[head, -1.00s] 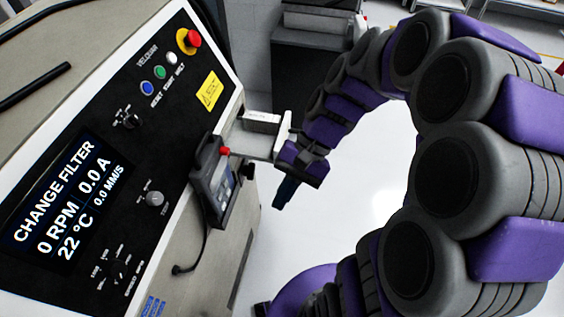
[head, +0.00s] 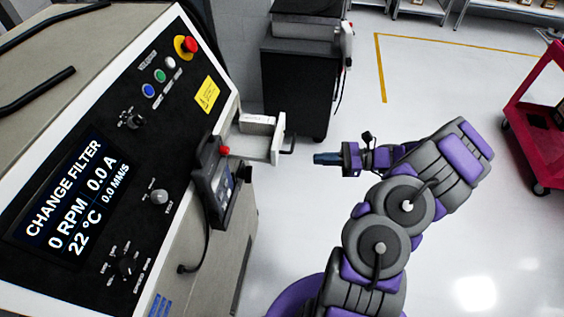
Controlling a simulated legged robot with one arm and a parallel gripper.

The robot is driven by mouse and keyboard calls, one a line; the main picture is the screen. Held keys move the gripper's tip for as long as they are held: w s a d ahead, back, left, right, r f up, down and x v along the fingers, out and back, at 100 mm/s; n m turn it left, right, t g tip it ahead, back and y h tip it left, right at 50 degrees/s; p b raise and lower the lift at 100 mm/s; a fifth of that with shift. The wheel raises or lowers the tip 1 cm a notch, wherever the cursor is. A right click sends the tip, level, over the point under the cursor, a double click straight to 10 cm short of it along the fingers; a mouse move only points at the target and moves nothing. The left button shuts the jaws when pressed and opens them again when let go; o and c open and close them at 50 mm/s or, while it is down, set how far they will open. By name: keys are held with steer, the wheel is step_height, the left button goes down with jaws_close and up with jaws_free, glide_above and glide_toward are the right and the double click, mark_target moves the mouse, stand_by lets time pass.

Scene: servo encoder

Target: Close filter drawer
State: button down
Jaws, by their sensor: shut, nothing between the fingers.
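The filter drawer (head: 251,147) sticks out to the right from the side of the machine (head: 150,140). It is pulled open, and a white box-like filter (head: 257,124) sits in it. Its pale front plate (head: 278,138) carries a dark handle (head: 290,144) on the right. My gripper (head: 318,158) is shut and empty. It points left at the front plate and handle, slightly lower in the picture, with a small gap between them. The machine's screen reads CHANGE FILTER.
A handheld pendant (head: 216,182) with a red button hangs on the machine corner, just left of the drawer. A dark cabinet (head: 295,80) stands behind. A red cart (head: 538,120) is at the far right. The white floor around my arm is clear.

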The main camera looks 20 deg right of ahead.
mark_target(237, 157)
steer(key=s+d+f+m+t, duration=0.1)
steer(key=d+f+m+t, duration=0.1)
steer(key=d+f, duration=0.1)
steer(key=shift+m+h, duration=0.3)
steer(key=shift+h, duration=0.1)
steer(key=b+x, duration=0.3)
steer(key=x, duration=0.9)
steer(key=shift+w+a+f, duration=0.1)
steer(key=shift+a+f, duration=0.05)
steer(key=shift+f, duration=0.05)
steer(key=shift+w+a+r, duration=0.1)
steer(key=shift+w+a, duration=0.3)
steer(key=shift+a, duration=0.15)
steer(key=shift+w+a, duration=0.2)
steer(key=shift+a, duration=0.2)
steer(key=x, duration=1.5)
steer(key=shift+w+a+p, duration=0.1)
steer(key=shift+w+p, duration=0.05)
steer(key=shift+p, duration=0.15)
steer(key=shift+r, duration=0.15)
